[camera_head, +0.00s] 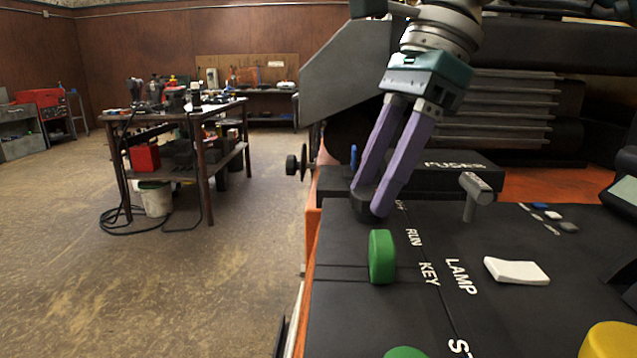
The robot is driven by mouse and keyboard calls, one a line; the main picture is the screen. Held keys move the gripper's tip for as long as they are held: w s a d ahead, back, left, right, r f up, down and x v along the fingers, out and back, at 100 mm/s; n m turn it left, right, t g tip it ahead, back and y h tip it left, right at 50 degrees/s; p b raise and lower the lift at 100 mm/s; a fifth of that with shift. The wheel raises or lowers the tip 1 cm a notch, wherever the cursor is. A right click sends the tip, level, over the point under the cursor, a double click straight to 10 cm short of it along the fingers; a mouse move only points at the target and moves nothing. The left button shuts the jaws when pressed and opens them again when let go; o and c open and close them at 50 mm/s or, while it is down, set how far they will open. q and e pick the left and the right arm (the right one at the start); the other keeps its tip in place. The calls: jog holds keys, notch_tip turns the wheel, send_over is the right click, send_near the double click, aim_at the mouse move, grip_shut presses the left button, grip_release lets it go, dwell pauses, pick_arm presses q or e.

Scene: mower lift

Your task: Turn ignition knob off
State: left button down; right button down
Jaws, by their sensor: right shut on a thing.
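My right gripper (371,199) comes down from the top onto the black control panel (345,310). Its two purple fingers are shut on a dark knob (361,210), which I take for the ignition knob. The fingertips hide much of the knob, so I cannot tell its exact angle. White lettering beside and below it reads RUN and KEY, with a partly hidden word above RUN. My left gripper is not in view.
A green knob (381,257) stands just in front of the gripper. A grey T-shaped handle (474,194) and a white rocker switch (516,270) are to the right. A yellow knob (610,342) sits at the lower right. A workbench (185,116) stands at left across open floor.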

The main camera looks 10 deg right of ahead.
jog(key=shift+n, duration=0.5)
jog(key=shift+c, duration=1.8)
grip_release()
jog(key=shift+r, duration=0.15)
jog(key=p+v, duration=0.7)
jog(key=v, duration=0.2)
jog(key=shift+w+r+p, duration=0.15)
jog(key=shift+r+p, duration=0.2)
jog(key=shift+p, duration=0.05)
jog(key=shift+d, duration=0.15)
